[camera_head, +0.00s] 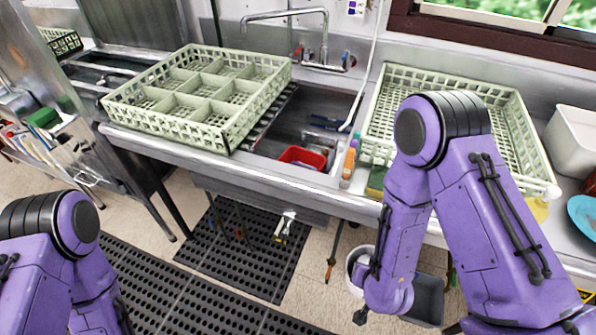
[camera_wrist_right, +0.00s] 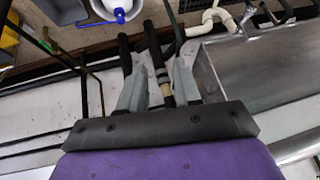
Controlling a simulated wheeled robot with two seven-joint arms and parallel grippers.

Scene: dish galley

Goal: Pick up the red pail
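A small red open container (camera_head: 303,157), the only pail-like red thing I see, sits in the sink basin, right of the pale green rack. Whether it has a handle is too small to tell. My right arm hangs in front of the counter on the right, with its forearm pointing down below counter level, well away from the red container. In the right wrist view my right gripper (camera_wrist_right: 154,55) has its fingers apart, with a dark rod showing between them; I see no grip on it. The red container is not in that view. My left gripper is out of view; only my left arm shows.
A divided pale green rack (camera_head: 205,98) stands left of the sink, and another rack (camera_head: 440,82) stands right. A faucet (camera_head: 322,50) rises behind the basin. Bottles stand at its right front edge. A white bucket (camera_head: 354,268) is on the floor by a black mat (camera_head: 245,245).

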